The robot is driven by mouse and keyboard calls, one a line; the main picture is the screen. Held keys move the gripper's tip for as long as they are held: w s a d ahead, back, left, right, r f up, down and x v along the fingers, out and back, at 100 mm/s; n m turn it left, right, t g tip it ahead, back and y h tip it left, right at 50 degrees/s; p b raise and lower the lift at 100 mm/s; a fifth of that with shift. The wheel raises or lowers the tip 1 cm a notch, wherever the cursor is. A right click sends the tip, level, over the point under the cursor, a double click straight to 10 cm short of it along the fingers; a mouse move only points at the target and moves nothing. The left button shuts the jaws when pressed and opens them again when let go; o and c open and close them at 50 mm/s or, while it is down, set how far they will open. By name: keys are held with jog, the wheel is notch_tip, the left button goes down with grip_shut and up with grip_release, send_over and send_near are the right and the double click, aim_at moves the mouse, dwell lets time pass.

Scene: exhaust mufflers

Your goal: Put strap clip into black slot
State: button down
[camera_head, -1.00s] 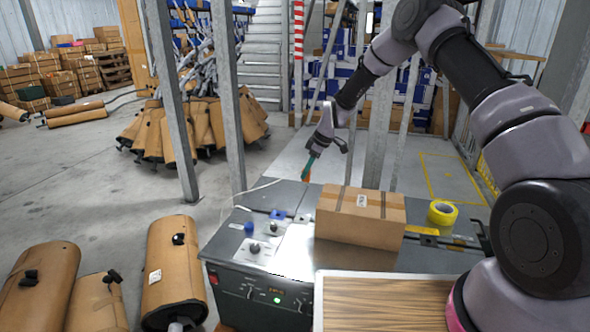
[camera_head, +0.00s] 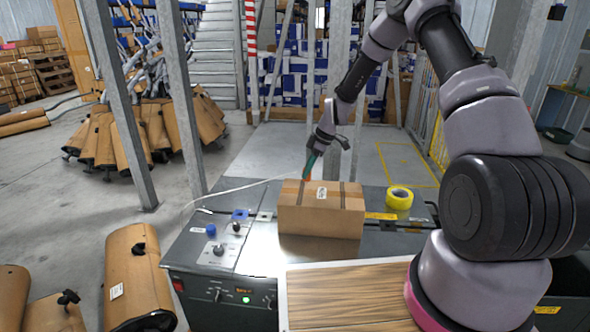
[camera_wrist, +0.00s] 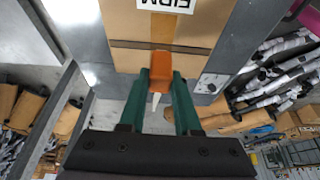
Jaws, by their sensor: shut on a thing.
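My gripper (camera_head: 310,166) has green fingers and is shut on an orange piece (camera_wrist: 161,66) with a pale tip, which I take for the strap clip. In the head view the gripper is at the back of the taped cardboard box (camera_head: 320,211), near its top; contact is unclear. In the wrist view the fingers point at the box, which has a printed label and tape. A thin pale strap (camera_head: 243,187) runs from the left toward the gripper. A dark slot line crosses the machine top, with a black piece (camera_head: 264,216) left of the box; the exact slot is unclear.
The box stands on the grey strapping machine (camera_head: 258,257). A yellow tape roll (camera_head: 399,197) is to its right, knobs and a blue cap (camera_head: 211,230) to its left. A wooden board (camera_head: 345,294) lies in front. Metal posts (camera_head: 182,110) stand behind left. Wrapped mufflers (camera_head: 138,270) stand at left.

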jog(key=s+d, duration=0.2)
jog(key=d, duration=1)
jog(key=s+d, duration=0.3)
jog(key=d, duration=0.9)
jog(key=s+d+f, duration=0.1)
jog(key=d+f, duration=0.6)
jog(key=f, duration=0.5)
jog(key=shift+s, duration=0.1)
jog(key=shift+f, duration=0.15)
jog(key=shift+f, duration=2.25)
jog(key=shift+f, duration=0.45)
jog(key=c, duration=0.5)
grip_release()
jog(key=shift+c, duration=0.2)
